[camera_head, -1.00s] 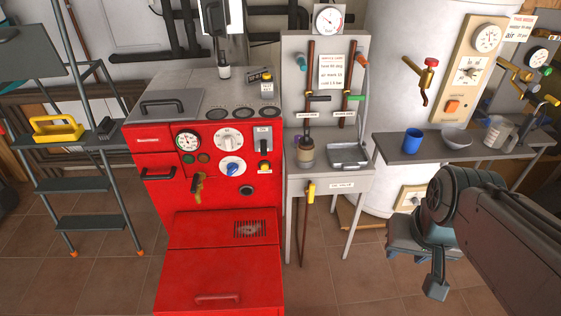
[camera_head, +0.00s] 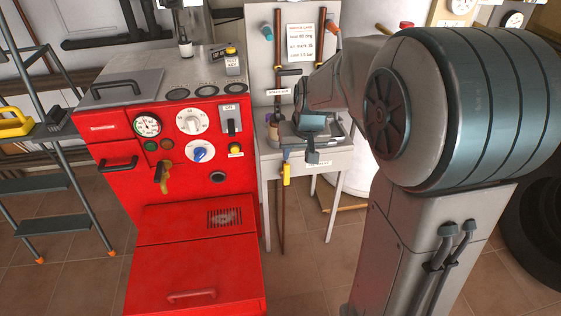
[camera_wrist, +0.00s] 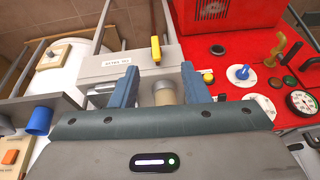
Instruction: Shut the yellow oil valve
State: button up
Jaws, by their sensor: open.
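The yellow oil valve handle (camera_head: 287,174) hangs below the front edge of the small grey table, upright along a copper pipe. In the wrist view the handle (camera_wrist: 156,48) shows beyond the fingertips, roughly between them. A white label (camera_head: 318,163) is on the table's front, right of the handle. My gripper (camera_head: 299,156) is over the table's front, above and close to the handle. Its two blue fingers are apart with nothing held (camera_wrist: 158,70). The fingers and the handle look apart, though the exact gap cannot be told.
The red boiler (camera_head: 190,230) stands directly left of the valve. A jar (camera_wrist: 163,93) on the table shows between my fingers. A metal tray (camera_head: 338,128) lies on the table. A step ladder (camera_head: 40,185) stands far left. Floor in front of the pipe is clear.

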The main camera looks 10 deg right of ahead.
jog(key=b, duration=0.3)
send_near(286, 171)
jog(key=shift+t+h, duration=0.3)
jog(key=b+x, duration=0.1)
jog(key=x, duration=1.1)
jog(key=shift+w, duration=0.1)
jog(key=shift+b, duration=0.3)
grip_shut()
